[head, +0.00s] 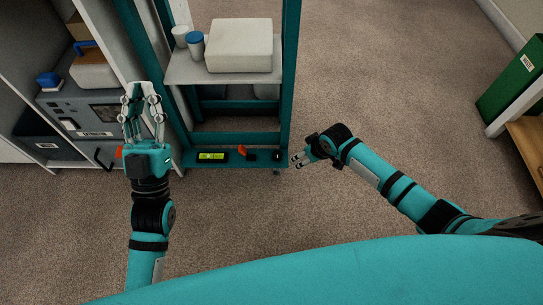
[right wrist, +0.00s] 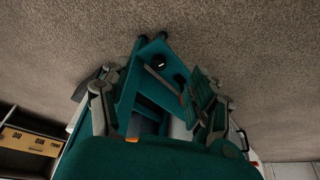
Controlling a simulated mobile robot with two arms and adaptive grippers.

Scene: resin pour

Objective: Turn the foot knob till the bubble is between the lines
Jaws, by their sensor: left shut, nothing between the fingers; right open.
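The teal rack's base rail (head: 230,163) carries a spirit level with a yellow-green vial (head: 212,156); its bubble and lines are too small to read. A black knob (head: 277,155) with a pale mark sits at the rail's right end. In the right wrist view a black knob with a pale mark (right wrist: 160,63) shows at the corner of the teal frame. My right gripper (head: 297,161) is open and empty, just right of the knob and apart from it. Its spread fingers (right wrist: 158,108) show in the right wrist view. My left gripper (head: 142,88) is shut and empty, pointing up left of the rack.
An orange-and-black item (head: 244,152) sits on the rail between vial and knob. A shelf (head: 225,72) above holds a white box (head: 239,45) and two small tubs. A cabinet with a grey machine (head: 85,112) stands left. Carpet (head: 370,100) to the right is clear.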

